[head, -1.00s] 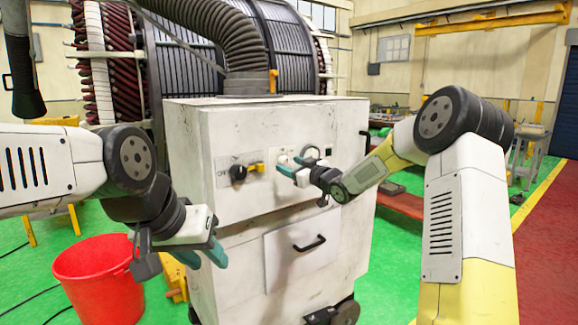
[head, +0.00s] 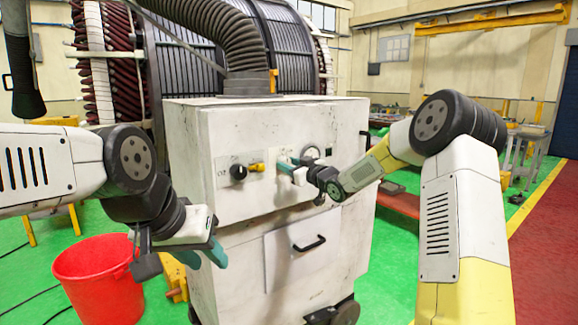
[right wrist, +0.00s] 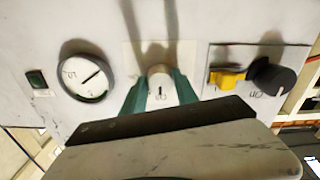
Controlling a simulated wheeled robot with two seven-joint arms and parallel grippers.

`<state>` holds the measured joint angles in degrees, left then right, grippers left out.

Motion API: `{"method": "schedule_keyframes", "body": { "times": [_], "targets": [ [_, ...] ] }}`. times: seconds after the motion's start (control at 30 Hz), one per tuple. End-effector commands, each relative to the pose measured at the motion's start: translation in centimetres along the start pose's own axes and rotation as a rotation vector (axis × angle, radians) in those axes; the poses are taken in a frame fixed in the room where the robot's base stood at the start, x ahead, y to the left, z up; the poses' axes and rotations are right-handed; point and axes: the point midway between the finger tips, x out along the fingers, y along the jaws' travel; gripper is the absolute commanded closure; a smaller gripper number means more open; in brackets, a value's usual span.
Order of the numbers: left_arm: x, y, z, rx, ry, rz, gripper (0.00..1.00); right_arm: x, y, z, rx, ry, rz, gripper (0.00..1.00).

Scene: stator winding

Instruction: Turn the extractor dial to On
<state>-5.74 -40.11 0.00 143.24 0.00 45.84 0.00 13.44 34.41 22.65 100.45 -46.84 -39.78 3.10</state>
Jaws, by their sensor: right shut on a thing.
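The white extractor cabinet (head: 235,120) stands in the middle of the head view. My right gripper (head: 287,163) is at its front panel. In the right wrist view, its teal fingers (right wrist: 158,90) are shut on a pale dial (right wrist: 160,83) with a dark mark on its face, set on a light plate (right wrist: 133,60). The fingers hide the dial's sides and part of its lettering, so I cannot read its setting for certain. My left gripper (head: 205,255) hangs in front of the cabinet's left side, above the red bucket, empty with its fingers apart.
A black knob (head: 238,172) and a yellow part (head: 257,167) sit left of the held dial; a round gauge (head: 311,152) is to its right. A red bucket (head: 98,280) stands at the left. A ribbed hose (head: 215,40) rises from the cabinet top.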

Motion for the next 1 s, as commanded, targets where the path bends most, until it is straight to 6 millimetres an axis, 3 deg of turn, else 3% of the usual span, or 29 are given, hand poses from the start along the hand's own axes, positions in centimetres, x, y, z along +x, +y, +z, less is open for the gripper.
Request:
{"method": "schedule_keyframes", "body": {
  "times": [0.27, 1.0],
  "targets": [
    [0.0, 0.0, 0.0, 0.0, 0.0, 0.0, 0.64, -0.02, -0.01, 0.04, 0.146, -0.001, 0.0, 1.0],
    [0.0, 0.0, 0.0, 0.0, 0.0, 0.0, 0.64, -0.04, -0.01, 0.06, 0.84, 0.0, 0.001, 1.0]
  ]
}}
